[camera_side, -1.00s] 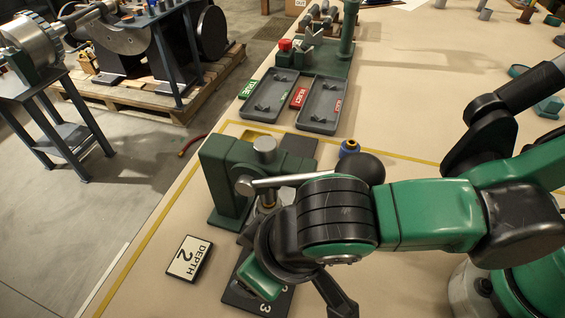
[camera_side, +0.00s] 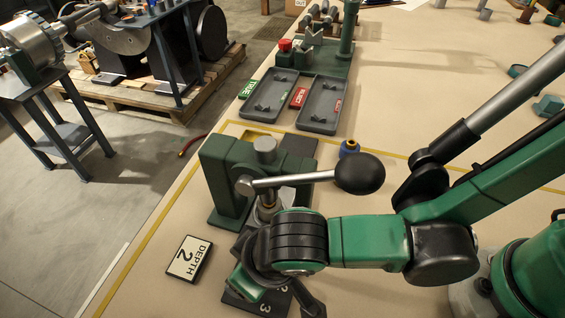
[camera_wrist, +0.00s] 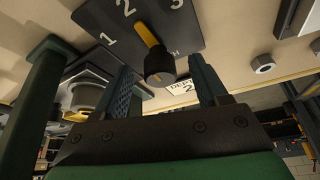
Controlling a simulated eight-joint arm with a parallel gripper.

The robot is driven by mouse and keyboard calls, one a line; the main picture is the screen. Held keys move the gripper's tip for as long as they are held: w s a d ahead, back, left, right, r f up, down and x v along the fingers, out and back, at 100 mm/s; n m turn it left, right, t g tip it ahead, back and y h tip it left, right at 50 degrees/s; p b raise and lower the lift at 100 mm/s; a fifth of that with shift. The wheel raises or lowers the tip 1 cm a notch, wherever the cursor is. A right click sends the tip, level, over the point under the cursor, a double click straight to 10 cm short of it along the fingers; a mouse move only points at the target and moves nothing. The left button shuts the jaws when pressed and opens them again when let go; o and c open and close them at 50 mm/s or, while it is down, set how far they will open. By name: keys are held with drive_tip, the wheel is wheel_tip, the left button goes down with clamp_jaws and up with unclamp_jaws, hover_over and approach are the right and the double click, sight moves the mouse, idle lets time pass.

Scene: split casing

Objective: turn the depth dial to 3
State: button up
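The depth dial is a black knob (camera_wrist: 159,67) with a yellow pointer (camera_wrist: 145,33) on a dark plate (camera_wrist: 190,35) marked 1, 2 and 3. The pointer is toward the 2. In the side view the plate (camera_side: 243,303) is mostly hidden under my wrist, and the knob is hidden. My gripper (camera_wrist: 162,72) is open, with one finger on each side of the knob in the wrist view. A gap shows on both sides, and I see no contact. A card (camera_side: 189,258) reading DEPTH 2 lies left of the plate.
A green press (camera_side: 228,185) with a ball-ended lever (camera_side: 358,173) stands just behind my wrist. Two grey trays (camera_side: 318,128) lie farther back, near a red button (camera_side: 284,45).

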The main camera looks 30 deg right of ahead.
clamp_jaws()
drive_tip(key=shift+m, duration=0.3)
drive_tip(key=m+h, duration=0.1)
drive_tip(key=m, duration=0.3)
drive_tip(key=shift+a+t+h, duration=0.15)
drive_tip(key=shift+t+h, duration=0.15)
drive_tip(key=shift+h, duration=0.1)
drive_tip(key=shift+a+m+h, duration=0.1)
drive_tip(key=shift+m+h, duration=0.7)
drive_tip(key=shift+m, duration=1.3)
drive_tip(key=shift+o, duration=0.7)
unclamp_jaws()
